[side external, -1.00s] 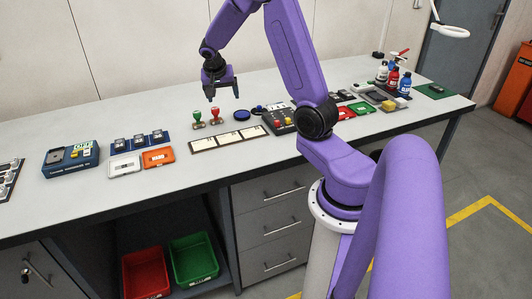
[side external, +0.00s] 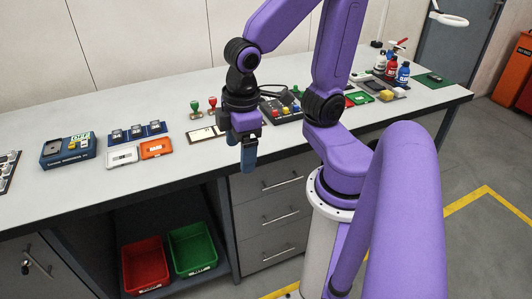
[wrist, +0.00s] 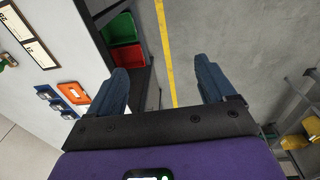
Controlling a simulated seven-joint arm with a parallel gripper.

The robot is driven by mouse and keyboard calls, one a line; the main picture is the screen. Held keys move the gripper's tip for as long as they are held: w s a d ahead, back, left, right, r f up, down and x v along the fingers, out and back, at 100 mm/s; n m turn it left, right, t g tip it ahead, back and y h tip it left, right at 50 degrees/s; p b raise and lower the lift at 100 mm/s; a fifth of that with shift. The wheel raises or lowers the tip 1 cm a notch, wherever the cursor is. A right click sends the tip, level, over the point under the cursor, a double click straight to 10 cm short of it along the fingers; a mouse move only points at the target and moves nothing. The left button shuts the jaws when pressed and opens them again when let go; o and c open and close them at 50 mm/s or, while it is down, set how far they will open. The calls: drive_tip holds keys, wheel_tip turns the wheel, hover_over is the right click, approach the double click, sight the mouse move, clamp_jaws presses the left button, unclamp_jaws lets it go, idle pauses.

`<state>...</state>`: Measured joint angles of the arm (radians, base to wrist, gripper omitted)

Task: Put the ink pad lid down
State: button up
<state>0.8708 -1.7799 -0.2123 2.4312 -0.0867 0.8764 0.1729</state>
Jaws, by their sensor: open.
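My gripper (side external: 248,168) hangs over the front edge of the bench in the side view, fingers pointing down. In the wrist view my gripper (wrist: 162,70) has its two blue-grey fingers wide apart with nothing between them, the floor showing beyond. The ink pad and its lid cannot be made out now. The spot where two round dark-blue pieces lay earlier is covered by my wrist and gripper in the side view, and they are not in the wrist view.
A green stamp (side external: 195,107) and a red stamp (side external: 212,103) stand behind the card strip (side external: 203,135). An orange case (side external: 156,148) and white case (side external: 122,156) lie left. A button box (side external: 283,110) sits right of my gripper. Red (side external: 145,266) and green bins (side external: 192,248) are below.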

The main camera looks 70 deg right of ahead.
drive_tip(key=s+n, duration=0.1)
drive_tip(key=s, duration=0.2)
drive_tip(key=s+n, duration=0.2)
drive_tip(key=s, duration=0.1)
drive_tip(key=shift+a+n+g, duration=0.1)
drive_tip(key=shift+n+g, duration=0.2)
drive_tip(key=shift+g, duration=0.1)
